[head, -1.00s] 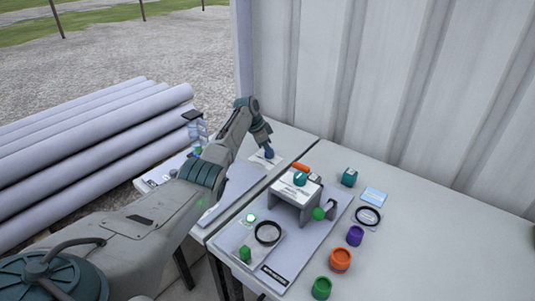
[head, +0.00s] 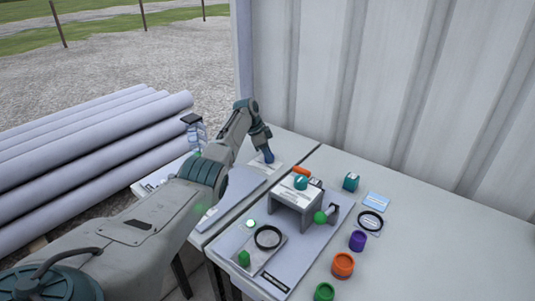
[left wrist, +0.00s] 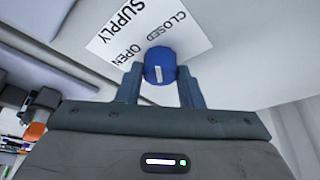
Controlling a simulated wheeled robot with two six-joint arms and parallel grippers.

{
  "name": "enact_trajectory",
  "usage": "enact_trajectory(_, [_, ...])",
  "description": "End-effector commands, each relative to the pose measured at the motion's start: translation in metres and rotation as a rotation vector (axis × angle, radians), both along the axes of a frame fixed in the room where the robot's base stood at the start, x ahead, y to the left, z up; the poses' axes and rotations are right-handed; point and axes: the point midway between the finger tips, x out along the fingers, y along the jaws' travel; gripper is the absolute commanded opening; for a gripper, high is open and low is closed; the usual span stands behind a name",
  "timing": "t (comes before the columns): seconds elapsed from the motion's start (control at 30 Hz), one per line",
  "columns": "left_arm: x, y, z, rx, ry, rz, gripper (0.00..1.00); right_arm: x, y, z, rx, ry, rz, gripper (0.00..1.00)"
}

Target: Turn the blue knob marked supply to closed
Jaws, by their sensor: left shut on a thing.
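The blue supply knob (left wrist: 160,62) stands on a white label plate (left wrist: 110,40) reading SUPPLY, CLOSED and OPEN. A short white mark on the knob faces my gripper's palm in the left wrist view; I cannot tell which word it points to. My left gripper (left wrist: 160,80) is shut on the knob, one finger on each side. In the head view my left gripper (head: 266,149) reaches down to the knob (head: 269,157) at the back of the left table. My right gripper is not in view.
Right of the gap between tables stands a grey board (head: 225,248) with a bracket (head: 300,207), a teal knob (head: 301,183), an orange handle (head: 301,172) and a black ring (head: 267,237). Loose coloured caps line the right table. A corrugated wall (head: 400,90) rises behind.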

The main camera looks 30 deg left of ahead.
Motion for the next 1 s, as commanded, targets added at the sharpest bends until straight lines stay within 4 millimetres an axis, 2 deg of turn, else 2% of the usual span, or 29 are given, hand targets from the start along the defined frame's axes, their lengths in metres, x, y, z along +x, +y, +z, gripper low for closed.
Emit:
enact_trajectory(0.03, [0.000,0.000,0.000,0.001,-0.001,-0.001,0.11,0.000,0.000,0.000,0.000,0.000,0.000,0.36])
enact_trajectory(0.07, [0.000,0.000,0.000,0.001,-0.001,-0.001,0.37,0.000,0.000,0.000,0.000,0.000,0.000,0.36])
enact_trajectory(0.17, [0.000,0.000,0.000,0.001,-0.001,-0.001,0.56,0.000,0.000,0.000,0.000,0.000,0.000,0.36])
enact_trajectory(0.43, [0.000,0.000,0.001,0.001,-0.001,0.000,0.56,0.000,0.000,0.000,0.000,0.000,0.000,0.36])
enact_trajectory(0.57, [-0.002,0.004,0.009,0.001,-0.001,0.002,0.56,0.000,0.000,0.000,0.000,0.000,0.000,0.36])
enact_trajectory(0.83, [-0.014,0.019,0.056,0.002,-0.004,0.001,0.56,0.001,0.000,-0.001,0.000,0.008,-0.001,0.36])
enact_trajectory(1.0, [-0.022,0.028,0.083,0.002,-0.002,0.001,0.56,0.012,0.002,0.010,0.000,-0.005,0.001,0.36])
